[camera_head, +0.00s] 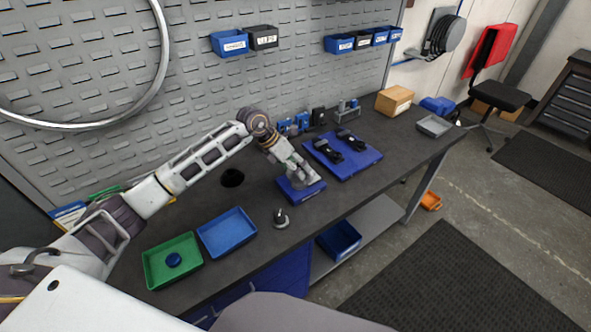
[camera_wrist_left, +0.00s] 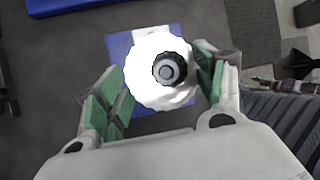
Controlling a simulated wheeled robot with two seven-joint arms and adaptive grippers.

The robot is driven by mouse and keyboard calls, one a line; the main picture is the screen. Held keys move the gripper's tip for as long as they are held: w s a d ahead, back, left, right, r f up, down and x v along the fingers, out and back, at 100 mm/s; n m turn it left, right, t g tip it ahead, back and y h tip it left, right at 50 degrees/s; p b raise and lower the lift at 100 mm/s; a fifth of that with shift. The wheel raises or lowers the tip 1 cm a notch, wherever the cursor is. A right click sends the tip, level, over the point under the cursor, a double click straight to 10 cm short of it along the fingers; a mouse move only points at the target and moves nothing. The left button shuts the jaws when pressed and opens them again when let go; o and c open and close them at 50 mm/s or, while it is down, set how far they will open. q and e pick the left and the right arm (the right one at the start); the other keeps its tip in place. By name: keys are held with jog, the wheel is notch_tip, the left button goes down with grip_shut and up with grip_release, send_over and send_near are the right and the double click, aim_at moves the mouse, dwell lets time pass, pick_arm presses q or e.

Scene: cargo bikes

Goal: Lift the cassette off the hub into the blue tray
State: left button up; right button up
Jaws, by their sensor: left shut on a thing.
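My left gripper (camera_head: 304,179) reaches down over a small blue stand (camera_head: 291,192) on the bench. In the left wrist view, its green-padded fingers (camera_wrist_left: 163,82) are shut on the cassette (camera_wrist_left: 148,88), a bright, washed-out white disc. A dark, toothed round part (camera_wrist_left: 169,70) shows at its centre, apparently the hub end. The blue stand (camera_wrist_left: 118,47) lies beneath the disc. I cannot tell whether the cassette is clear of the hub. The blue tray (camera_head: 227,252) stands left of the gripper, on the bench, and looks empty. My right gripper is not in view.
A small dark upright part (camera_head: 281,217) stands between blue tray and stand. A blue mat (camera_head: 368,160) with two black tools lies right. A pegboard (camera_head: 200,90) rises behind.

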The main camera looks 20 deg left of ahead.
pick_arm(q)
notch_tip(320, 180, up, 7)
jog(key=shift+f+b, duration=0.1)
jog(key=shift+b, duration=0.35)
jog(key=shift+r, duration=1.1)
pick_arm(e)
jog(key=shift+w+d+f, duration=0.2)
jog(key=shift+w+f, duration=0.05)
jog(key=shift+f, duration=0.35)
pick_arm(q)
jog(key=shift+a, duration=0.1)
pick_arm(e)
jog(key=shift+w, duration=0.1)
